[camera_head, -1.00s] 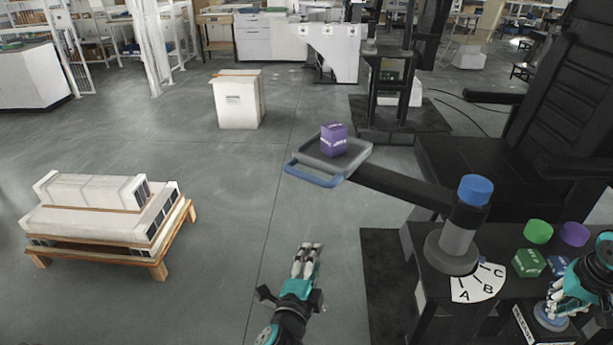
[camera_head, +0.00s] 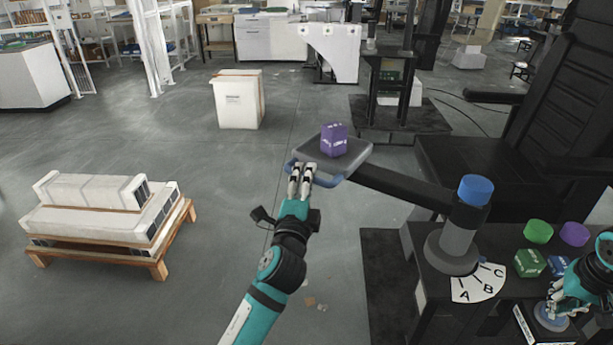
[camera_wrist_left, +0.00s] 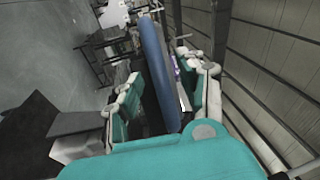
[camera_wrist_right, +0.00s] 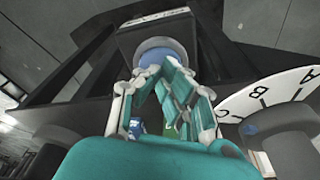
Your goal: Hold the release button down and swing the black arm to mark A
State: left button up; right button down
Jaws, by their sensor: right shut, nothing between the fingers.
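The black arm (camera_head: 400,187) runs from a grey post with a blue cap (camera_head: 476,190) to a grey tray (camera_head: 352,160) bearing a purple box (camera_head: 333,140). The tray has a blue handle (camera_head: 331,182). My left gripper (camera_head: 301,170) is at the handle's left part. In the left wrist view the handle (camera_wrist_left: 158,70) passes between its spread fingers. The white dial (camera_head: 476,288) with A, B and C lies at the post's foot, with A at the left. My right gripper (camera_head: 556,302) is shut and empty over the round blue-grey release button (camera_head: 546,317), which also shows in the right wrist view (camera_wrist_right: 160,55).
A pallet of white boxes (camera_head: 110,220) is at left, a white crate (camera_head: 238,99) behind.

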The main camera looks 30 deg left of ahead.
pick_arm(q)
jog(key=shift+w+a+r, duration=0.15)
jog(key=shift+w+a, duration=0.05)
jog(key=shift+w, duration=0.5)
grip_shut()
